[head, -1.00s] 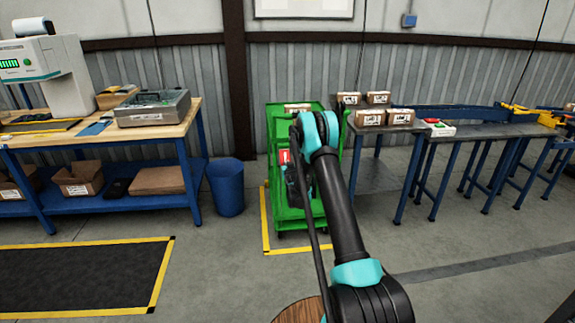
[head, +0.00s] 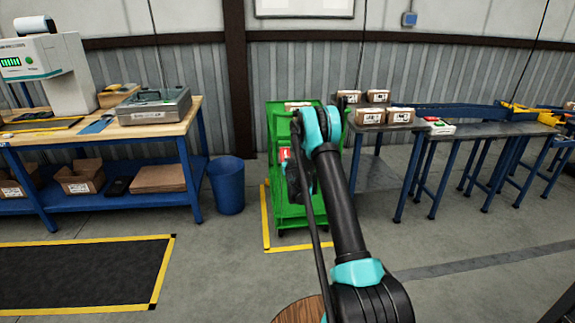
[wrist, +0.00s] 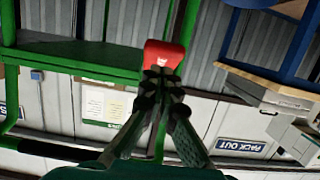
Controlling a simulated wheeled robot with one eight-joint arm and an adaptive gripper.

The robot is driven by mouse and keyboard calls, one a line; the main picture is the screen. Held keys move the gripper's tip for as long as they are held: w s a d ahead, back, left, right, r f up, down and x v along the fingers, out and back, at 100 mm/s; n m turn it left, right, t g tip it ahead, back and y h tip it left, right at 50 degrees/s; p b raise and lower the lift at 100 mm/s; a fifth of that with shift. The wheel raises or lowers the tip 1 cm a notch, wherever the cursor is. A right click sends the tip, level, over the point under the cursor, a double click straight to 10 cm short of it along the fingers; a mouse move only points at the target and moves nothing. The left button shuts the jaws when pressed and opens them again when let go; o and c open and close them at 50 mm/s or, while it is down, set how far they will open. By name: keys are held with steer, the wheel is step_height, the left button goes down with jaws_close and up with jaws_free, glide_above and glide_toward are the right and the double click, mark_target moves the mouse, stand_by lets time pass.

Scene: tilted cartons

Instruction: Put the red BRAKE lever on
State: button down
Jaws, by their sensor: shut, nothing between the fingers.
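The red BRAKE lever (head: 284,154) shows as a small red patch on the green cart (head: 285,212), just left of my arm in the head view. In the wrist view the red lever (wrist: 164,53) has a faint pale mark and sits at the top of a green post. My gripper (wrist: 162,78) is shut and empty, its fingertips right at the lever's edge in that view; I cannot tell whether they touch it. In the head view my gripper (head: 297,180) is dark and partly hidden by my arm.
A yellow floor line borders the cart. A blue bin (head: 226,186) and a blue workbench (head: 110,190) stand left. At right, a dark table (head: 378,180) with several cartons adjoins a conveyor (head: 470,131). The floor in front is clear.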

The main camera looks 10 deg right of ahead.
steer(key=s+f, duration=0.1)
steer(key=s, duration=0.9)
steer(key=shift+s+f, duration=0.15)
steer(key=shift+f, duration=0.15)
steer(key=s+d+r+g, duration=0.25)
steer(key=s+r, duration=0.35)
steer(key=s, duration=0.5)
steer(key=s+d+r+g, duration=0.1)
steer(key=s+r+g, duration=0.2)
steer(key=s+r, duration=0.55)
steer(key=s+f+g, duration=0.2)
steer(key=s+g, duration=0.1)
steer(key=s, duration=1.4)
steer(key=s+f+g, duration=0.3)
steer(key=s, duration=1.5)
steer(key=shift+a, duration=0.3)
